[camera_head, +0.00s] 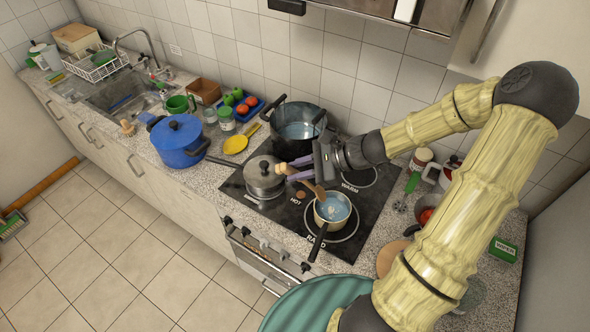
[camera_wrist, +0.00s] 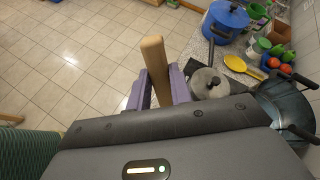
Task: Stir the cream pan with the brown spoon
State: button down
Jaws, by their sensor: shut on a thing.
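The cream pan (camera_head: 322,220) sits on the front right burner of the black stove, its dark handle pointing to the front left. Something bluish shows inside it. My gripper (camera_head: 299,168) is shut on the brown spoon (camera_head: 315,188), just behind and left of the pan. The spoon slants down to the right, its lower end at the pan's far left rim. I cannot tell whether it touches the pan or its contents. In the wrist view, the spoon's thick wooden handle (camera_wrist: 154,62) stands up between the purple fingers (camera_wrist: 159,90).
A lidded grey pot (camera_head: 264,181) stands close left of my gripper. A large dark pot (camera_head: 297,128) is behind it. The right rear burner is bare.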

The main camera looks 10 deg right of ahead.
aim_at(315, 188)
jog(key=shift+f, duration=0.1)
notch_tip(315, 188, down, 5)
jog(key=b, duration=0.4)
jog(key=shift+b, duration=0.4)
jog(key=w+d+f+b, duration=0.1)
jog(key=d+f+b, duration=0.1)
jog(key=d+f, duration=0.3)
jog(key=shift+w+f, duration=0.15)
jog(key=shift+f, duration=0.85)
jog(key=shift+a, duration=0.15)
jog(key=shift+w+d+p, duration=0.5)
jog(key=shift+d+p, duration=0.35)
jog(key=shift+w+a, duration=0.15)
jog(key=shift+w, duration=0.1)
jog(key=shift+s+a, duration=0.65)
jog(key=shift+s, duration=0.15)
